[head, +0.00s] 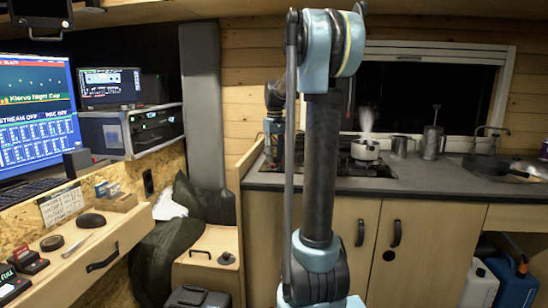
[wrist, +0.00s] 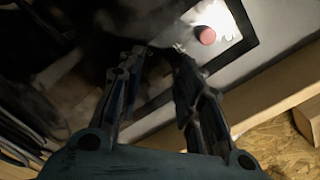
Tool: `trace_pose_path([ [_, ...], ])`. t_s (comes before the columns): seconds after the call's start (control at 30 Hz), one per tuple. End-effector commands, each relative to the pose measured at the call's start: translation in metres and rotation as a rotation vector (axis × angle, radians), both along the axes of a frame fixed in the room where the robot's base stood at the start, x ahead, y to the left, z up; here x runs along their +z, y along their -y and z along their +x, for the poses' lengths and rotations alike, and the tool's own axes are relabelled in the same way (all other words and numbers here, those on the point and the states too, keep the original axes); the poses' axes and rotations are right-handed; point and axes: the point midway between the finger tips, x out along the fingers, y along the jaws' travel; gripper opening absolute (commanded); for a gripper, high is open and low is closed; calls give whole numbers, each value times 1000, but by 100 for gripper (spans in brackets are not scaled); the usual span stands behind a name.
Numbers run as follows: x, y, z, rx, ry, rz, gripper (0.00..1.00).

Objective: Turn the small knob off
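A small round red knob-like part (wrist: 206,35) shows on a bright, dark-framed panel (wrist: 232,24) at the upper right of the wrist view. I cannot tell whether it is the small knob of the task. My gripper (wrist: 160,49) is open and empty, with a narrow dark gap between its fingertips. The red part is beyond the tips and to their right, apart from them. In the head view the end of my arm is at the left end of the counter, and the fingers cannot be made out. Any knobs on the stove (head: 372,169) are too small or hidden to tell.
A steaming pot (head: 365,149) stands on the stove. A wooden partition (head: 248,160) borders the counter's left end. The desk with screens (head: 38,112) is at left.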

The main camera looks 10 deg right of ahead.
Motion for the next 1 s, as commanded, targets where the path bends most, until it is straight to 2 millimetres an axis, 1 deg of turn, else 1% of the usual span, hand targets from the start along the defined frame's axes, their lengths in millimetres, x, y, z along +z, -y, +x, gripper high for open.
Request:
trace_pose_path([
  [0.33,1,0,0,1,0,1,44],
  [0.47,8,0,0,1,0,1,44],
  [0.57,21,0,0,1,0,1,44],
  [0.8,65,0,0,1,-1,1,44],
  [1.0,98,0,1,1,-1,1,44],
])
